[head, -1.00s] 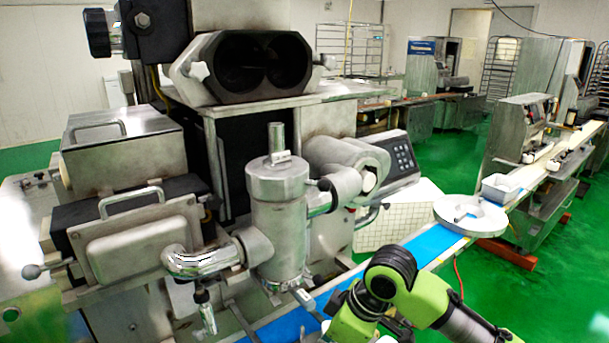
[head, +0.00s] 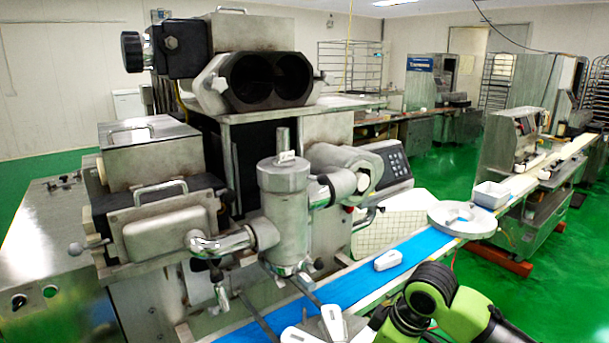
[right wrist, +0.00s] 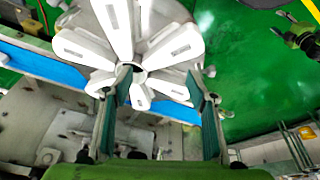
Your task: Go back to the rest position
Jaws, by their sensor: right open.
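My right gripper (right wrist: 160,82) is open in the right wrist view, its two dark green fingers apart. A white piece with several radiating petal-like arms (right wrist: 92,47) lies beyond the fingertips. I cannot tell whether the fingers touch it. White arms of it also show at the bottom of the head view (head: 333,325). My right arm is folded at the lower right of the head view, and its gripper is hidden there. My left gripper is not clearly in view.
The steel encrusting machine (head: 285,200) fills the middle left. A blue conveyor belt (head: 350,285) runs in front of it, bearing a small white piece (head: 388,260).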

